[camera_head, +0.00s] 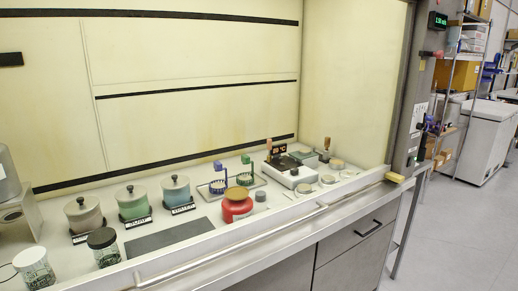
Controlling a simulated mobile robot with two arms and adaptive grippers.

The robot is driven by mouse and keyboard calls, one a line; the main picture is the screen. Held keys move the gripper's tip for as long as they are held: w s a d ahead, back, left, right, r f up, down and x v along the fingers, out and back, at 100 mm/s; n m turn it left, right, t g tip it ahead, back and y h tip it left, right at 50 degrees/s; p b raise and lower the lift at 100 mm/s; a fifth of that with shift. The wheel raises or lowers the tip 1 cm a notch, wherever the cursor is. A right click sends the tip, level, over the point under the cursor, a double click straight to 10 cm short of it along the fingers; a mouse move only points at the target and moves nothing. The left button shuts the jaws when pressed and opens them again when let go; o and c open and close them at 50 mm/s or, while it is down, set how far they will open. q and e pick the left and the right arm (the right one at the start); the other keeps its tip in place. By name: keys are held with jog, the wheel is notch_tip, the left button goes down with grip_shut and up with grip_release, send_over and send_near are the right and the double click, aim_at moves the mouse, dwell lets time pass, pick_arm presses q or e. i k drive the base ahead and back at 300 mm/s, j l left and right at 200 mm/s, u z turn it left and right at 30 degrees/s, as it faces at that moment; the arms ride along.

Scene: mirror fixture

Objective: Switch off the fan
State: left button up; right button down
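No separate fan shows; I see a fume hood with a pale back wall (200,65). On its right post (404,100) is a small dark box with a lit green display (438,20). A red knob or button (432,54) sits lower on the post. Further down are dark blue and purple fittings (428,124) and a small pale switch-like plate with a green spot (412,158). Which of these belongs to a fan, and its setting, is too small to tell. Neither of my grippers is in view.
Lidded pots (133,204), jars (103,247), a red container (236,205) and a white hotplate device (290,172) stand on the hood's worktop. A rail (240,246) runs along its front edge. The floor (455,235) at right is clear, before a white chest (485,140).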

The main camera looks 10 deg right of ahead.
aim_at(409, 164)
jog(key=z, duration=1.45)
jog(key=i+l, duration=0.2)
jog(key=i, duration=0.5)
jog(key=i+l+z, duration=0.15)
jog(key=i, duration=0.5)
jog(key=i+l, duration=0.15)
jog(key=i, duration=0.55)
jog(key=l+z, duration=0.05)
